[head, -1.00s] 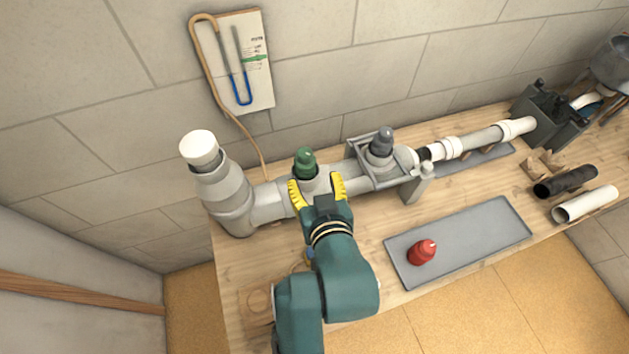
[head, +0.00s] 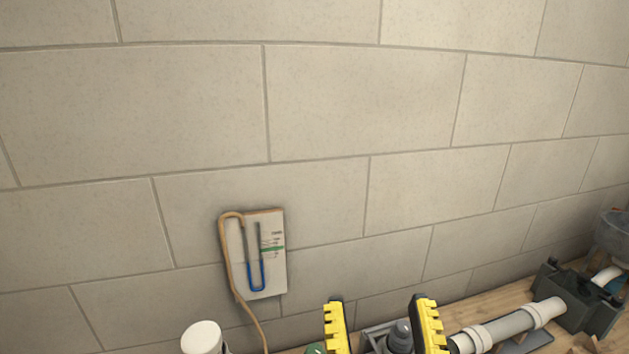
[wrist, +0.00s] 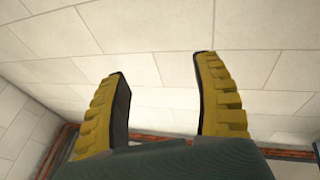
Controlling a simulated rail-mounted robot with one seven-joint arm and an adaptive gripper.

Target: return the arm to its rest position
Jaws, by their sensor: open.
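My gripper (head: 381,312) is open, with its two yellow ribbed fingers raised at the bottom of the head view. Nothing shows between the fingers but the pipework behind. In the wrist view the spread fingers (wrist: 160,92) are empty, with the block wall beyond them. My arm below the fingers is out of the head view's frame.
A grey pipe run with a dark grey plug (head: 400,337), a green plug (head: 315,349) and a white cap (head: 202,338) lies along the bottom edge. A gauge board (head: 273,275) with a tan hose hangs on the wall. The bench's front is out of view.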

